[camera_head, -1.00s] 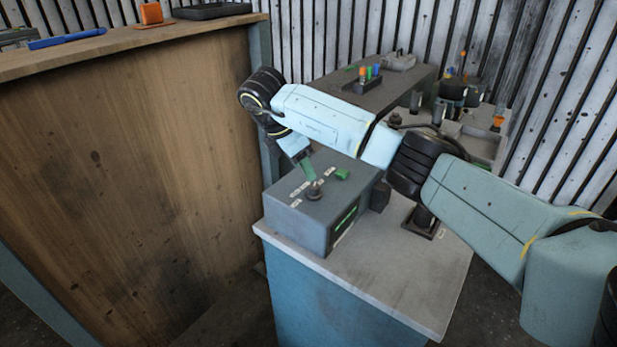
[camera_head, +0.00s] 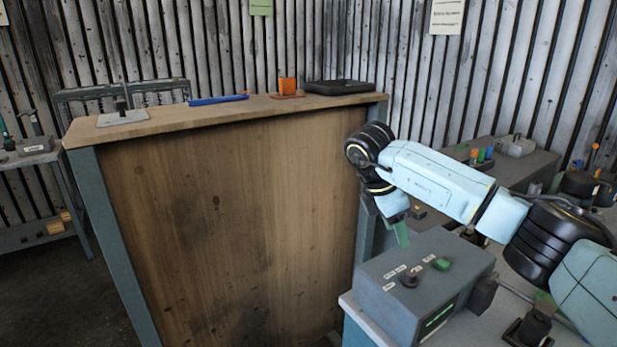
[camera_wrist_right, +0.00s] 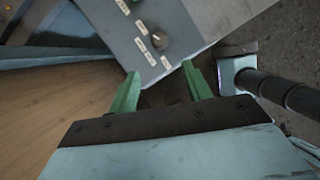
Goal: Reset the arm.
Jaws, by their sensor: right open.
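My right arm (camera_head: 435,180) comes in from the right in the head view and bends down at its black wrist. My right gripper (camera_wrist_right: 163,85) is open and empty, its two green fingers apart in the wrist view. One green finger (camera_head: 402,233) shows in the head view, above the far left side of a grey control box (camera_head: 385,300). The box has a dark knob (camera_head: 410,278), a green button (camera_head: 442,264) and white labels. The fingers appear clear of the knob, which also shows in the wrist view (camera_wrist_right: 158,41). My left gripper is not in view.
A tall wooden bench (camera_head: 230,210) stands left of the control box. On it are a blue tool (camera_head: 218,99), an orange block (camera_head: 287,86) and a black tray (camera_head: 338,87). A bench with coloured pegs (camera_head: 482,155) is behind my arm. Dark floor (camera_head: 60,290) shows at lower left.

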